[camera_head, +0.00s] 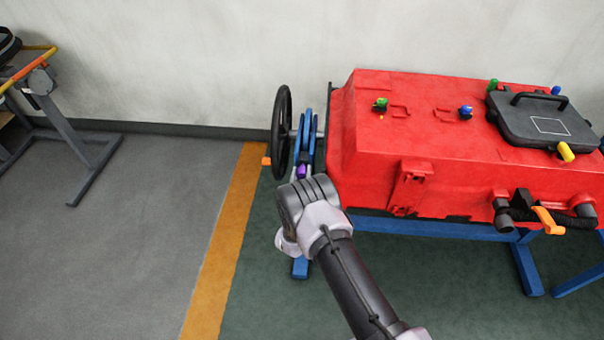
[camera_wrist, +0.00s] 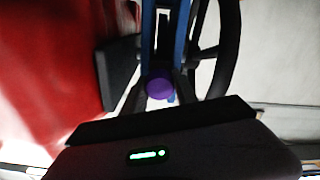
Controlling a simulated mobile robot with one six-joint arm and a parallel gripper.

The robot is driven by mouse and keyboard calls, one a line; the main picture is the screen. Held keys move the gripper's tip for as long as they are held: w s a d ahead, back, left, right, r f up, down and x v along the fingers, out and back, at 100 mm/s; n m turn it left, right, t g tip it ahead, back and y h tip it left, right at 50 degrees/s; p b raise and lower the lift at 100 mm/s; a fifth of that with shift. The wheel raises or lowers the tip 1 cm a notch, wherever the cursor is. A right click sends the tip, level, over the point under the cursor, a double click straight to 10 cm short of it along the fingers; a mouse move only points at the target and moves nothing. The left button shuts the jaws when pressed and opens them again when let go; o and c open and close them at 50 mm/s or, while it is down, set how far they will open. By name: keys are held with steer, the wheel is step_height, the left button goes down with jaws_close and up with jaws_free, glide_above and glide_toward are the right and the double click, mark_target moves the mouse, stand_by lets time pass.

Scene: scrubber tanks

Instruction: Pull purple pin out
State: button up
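The purple pin (camera_wrist: 159,86) shows as a round purple knob on a blue upright bracket (camera_wrist: 165,40) in the wrist view. In the head view the purple pin (camera_head: 301,171) is a small patch below the blue bracket (camera_head: 304,138), beside the black handwheel. My gripper (camera_head: 301,174) reaches up to it from below, and its wrist hides the lower part of the bracket. In the wrist view my gripper's fingers (camera_wrist: 160,88) stand one on each side of the knob, very close to it. I cannot tell whether they touch it.
The black handwheel (camera_head: 282,133) stands left of the bracket. The red tank (camera_head: 420,140) is close on the right, on a blue frame (camera_head: 430,228). Grey floor (camera_head: 130,230) at left is clear. A wall (camera_head: 180,60) is behind.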

jaws_close()
steer(key=shift+s, duration=0.1)
stand_by(1.0)
